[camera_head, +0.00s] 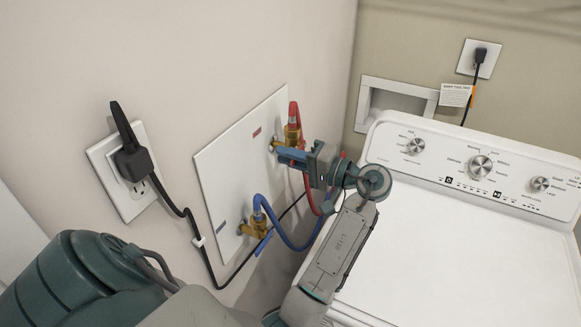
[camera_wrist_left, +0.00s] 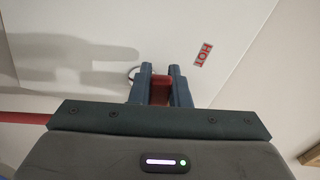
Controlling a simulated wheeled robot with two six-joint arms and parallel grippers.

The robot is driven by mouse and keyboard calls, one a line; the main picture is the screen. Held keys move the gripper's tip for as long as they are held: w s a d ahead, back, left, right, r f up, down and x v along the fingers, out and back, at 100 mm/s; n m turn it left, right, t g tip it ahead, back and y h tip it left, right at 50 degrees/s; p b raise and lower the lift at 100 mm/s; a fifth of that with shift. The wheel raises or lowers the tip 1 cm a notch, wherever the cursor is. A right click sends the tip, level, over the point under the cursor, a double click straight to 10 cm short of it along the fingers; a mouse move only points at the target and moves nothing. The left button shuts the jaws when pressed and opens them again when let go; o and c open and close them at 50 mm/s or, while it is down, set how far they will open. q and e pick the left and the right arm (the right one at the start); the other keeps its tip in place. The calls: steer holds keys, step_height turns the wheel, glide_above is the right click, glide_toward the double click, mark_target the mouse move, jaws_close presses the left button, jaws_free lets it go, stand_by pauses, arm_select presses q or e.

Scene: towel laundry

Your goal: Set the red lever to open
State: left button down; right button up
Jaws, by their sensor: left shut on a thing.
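The red lever (camera_wrist_left: 161,92) shows in the left wrist view between the two fingers of my left gripper (camera_wrist_left: 160,72), which is shut on it. In the head view my left gripper (camera_head: 284,156) reaches the brass hot valve (camera_head: 293,134) on the white wall panel (camera_head: 237,160), and its fingers hide the lever. A red hose (camera_head: 309,193) hangs from that valve. I cannot tell the lever's exact angle. My right gripper is in neither view.
Below is a cold valve (camera_head: 252,229) with a blue lever (camera_head: 264,243) and a blue hose (camera_head: 283,237). A black plug (camera_head: 133,162) and cord are at left. The white washer (camera_head: 455,250) stands right, under my left arm. A red HOT label (camera_wrist_left: 203,55) is beside the fingers.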

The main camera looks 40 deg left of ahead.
arm_select(q)
steer(key=shift+w+a+f+n+b, duration=0.1)
steer(key=shift+f+n+b, duration=0.05)
steer(key=shift+n+b, duration=0.8)
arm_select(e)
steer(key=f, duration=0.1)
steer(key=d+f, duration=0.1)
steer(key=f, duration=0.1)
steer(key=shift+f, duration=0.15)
arm_select(q)
steer(key=c, duration=1.4)
jaws_free()
steer(key=shift+a, duration=0.1)
steer(key=shift+o, duration=0.2)
steer(key=shift+a+f, duration=0.15)
steer(key=shift+a, duration=0.1)
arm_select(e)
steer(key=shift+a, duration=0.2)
arm_select(q)
steer(key=shift+d, duration=0.25)
